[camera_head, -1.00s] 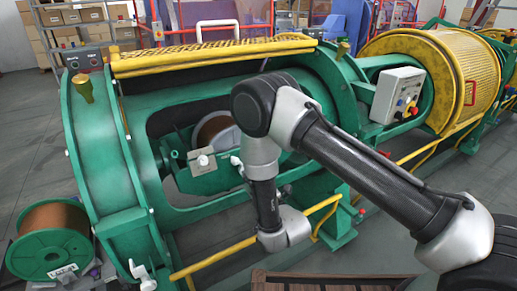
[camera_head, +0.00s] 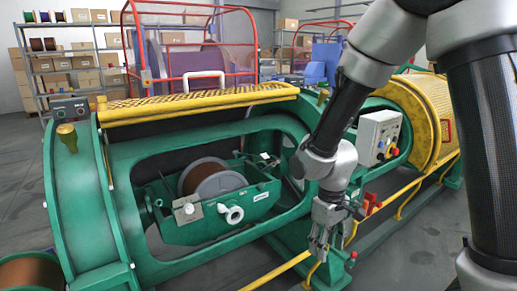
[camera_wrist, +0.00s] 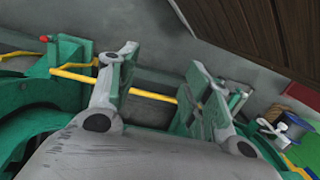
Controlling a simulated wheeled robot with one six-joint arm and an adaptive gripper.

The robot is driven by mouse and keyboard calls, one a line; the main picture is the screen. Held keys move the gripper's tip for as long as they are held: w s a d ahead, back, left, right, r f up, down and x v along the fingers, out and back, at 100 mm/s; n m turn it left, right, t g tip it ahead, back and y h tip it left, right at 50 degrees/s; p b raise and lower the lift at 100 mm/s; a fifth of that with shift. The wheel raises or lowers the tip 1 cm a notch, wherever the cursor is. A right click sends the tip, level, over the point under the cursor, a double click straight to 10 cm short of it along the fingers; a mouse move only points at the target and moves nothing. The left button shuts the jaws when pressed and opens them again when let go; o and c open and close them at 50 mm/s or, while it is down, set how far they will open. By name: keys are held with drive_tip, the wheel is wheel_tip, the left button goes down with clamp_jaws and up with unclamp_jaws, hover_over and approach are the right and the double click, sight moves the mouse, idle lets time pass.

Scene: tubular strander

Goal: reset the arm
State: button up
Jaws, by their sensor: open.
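My gripper (camera_head: 319,245) hangs pointing down in front of the green strander frame (camera_head: 205,268), near the yellow rail at its right part. In the wrist view my gripper (camera_wrist: 160,85) has its two fingers spread apart, with nothing between them but the grey floor and a yellow rail behind. My arm reaches in from the upper right of the head view. A bobbin of brown wire (camera_head: 207,177) sits in the green cradle inside the frame opening, left of my gripper and apart from it.
A grey control box (camera_head: 378,137) with buttons is mounted right of my forearm. A yellow rail (camera_head: 280,270) runs along the machine's front. A second brown spool (camera_head: 30,272) stands at lower left. A dark brown slatted surface (camera_wrist: 255,35) shows in the wrist view. Grey floor lies at lower right.

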drive_tip(key=s+d+r+m+t, duration=0.2)
drive_tip(key=s+d+r, duration=0.3)
drive_tip(key=d+r, duration=0.4)
drive_tip(key=s+d+r+m+t, duration=0.3)
drive_tip(key=s+d+r+m, duration=0.2)
drive_tip(key=d+r, duration=0.4)
drive_tip(key=v, duration=0.5)
drive_tip(key=shift+d+r, duration=0.35)
drive_tip(key=shift+r, duration=0.1)
